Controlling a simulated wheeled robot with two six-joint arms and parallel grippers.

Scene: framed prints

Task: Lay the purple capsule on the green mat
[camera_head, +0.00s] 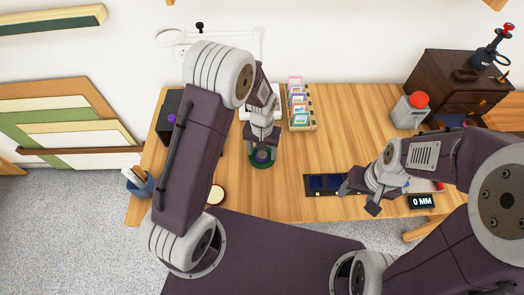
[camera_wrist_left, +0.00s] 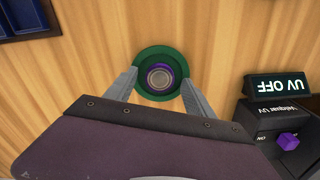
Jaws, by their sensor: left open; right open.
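The green mat (camera_wrist_left: 145,65) is a round disc on the wooden table, and it also shows in the head view (camera_head: 261,164). The purple capsule (camera_wrist_left: 160,76), round with a grey top, is over the middle of the mat in the left wrist view; it appears to rest there. My left gripper (camera_wrist_left: 157,92) is open, its fingers apart on either side of the capsule with gaps to it. In the head view my left gripper (camera_head: 263,150) hangs over the mat and hides most of the capsule. My right gripper (camera_head: 358,194) is open above the table's front right, beside the dark blue tray.
A black box with a purple knob (camera_wrist_left: 288,141) and a sign reading UV OFF (camera_wrist_left: 280,87) stands near the left gripper. A dark blue compartment tray (camera_head: 324,184), a card rack (camera_head: 300,108), a red-button box (camera_head: 411,108) and a dark drawer cabinet (camera_head: 448,80) are further right.

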